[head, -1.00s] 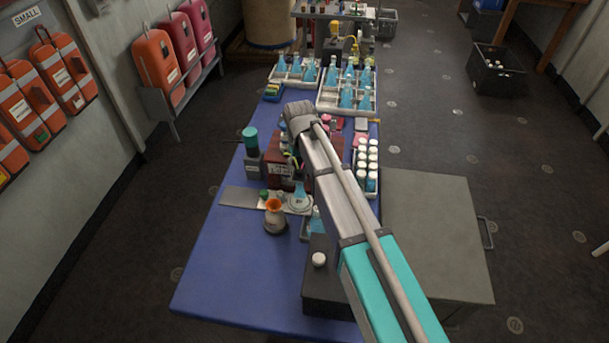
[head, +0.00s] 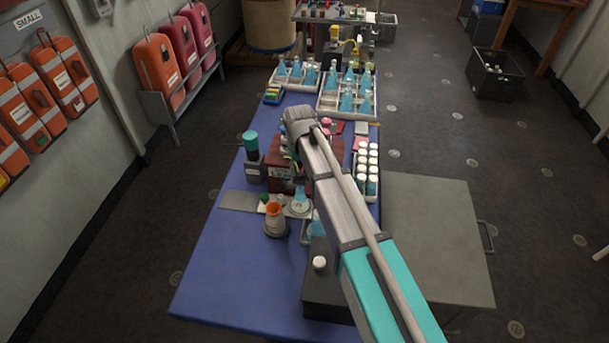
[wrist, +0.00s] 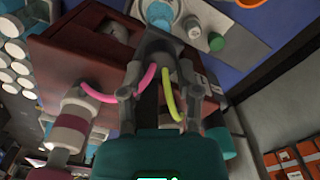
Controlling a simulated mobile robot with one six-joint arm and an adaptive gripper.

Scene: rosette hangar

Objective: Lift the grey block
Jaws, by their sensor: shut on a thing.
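In the wrist view, my gripper (wrist: 160,78) is shut, its two fingers closed on a dark grey piece that appears to be the grey block (wrist: 158,46). The block is in front of a reddish-brown box (wrist: 75,50), with a pink and a yellow-green tube beside the fingers. I cannot tell whether the block touches the box. In the head view, the box (head: 283,176) stands on the blue table, partly behind my arm. My gripper and the block are hidden there by my arm.
The blue table (head: 225,280) has bare room at its front left. An orange-topped jug (head: 275,220) and a teal-capped bottle (head: 250,145) stand left of my arm. White-capped vials (head: 366,165) stand on its right. Trays of blue flasks (head: 347,95) are at the back.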

